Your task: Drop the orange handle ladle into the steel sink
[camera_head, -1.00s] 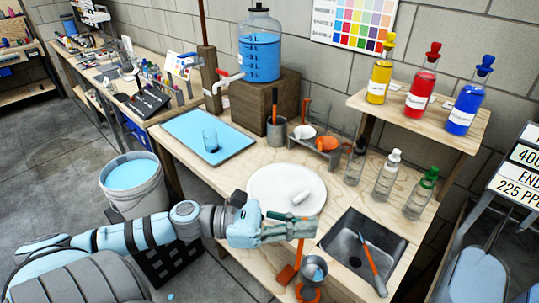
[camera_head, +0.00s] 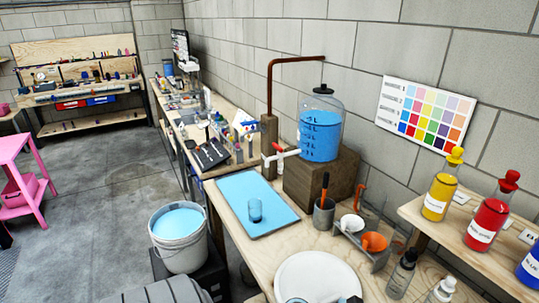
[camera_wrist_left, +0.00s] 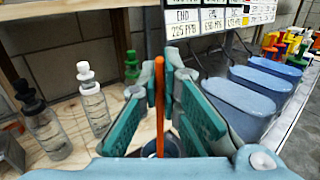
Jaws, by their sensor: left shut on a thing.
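In the left wrist view, my left gripper (camera_wrist_left: 166,88) has its teal finger pads closed around an upright orange handle (camera_wrist_left: 160,112), which appears to be the ladle's. A dark, rounded rim (camera_wrist_left: 174,147) shows low between the fingers; I cannot tell if it is the ladle's bowl or a cup behind it. The rest of the ladle is hidden by the gripper. The steel sink is outside the current head view and I cannot make it out in the wrist view. My right gripper is in neither view.
Clear bottles with white (camera_wrist_left: 93,104) and black (camera_wrist_left: 42,124) tops stand left of the gripper in the wrist view. The head view shows a white plate (camera_head: 318,277), blue tray (camera_head: 275,220) and blue-filled bucket (camera_head: 178,240).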

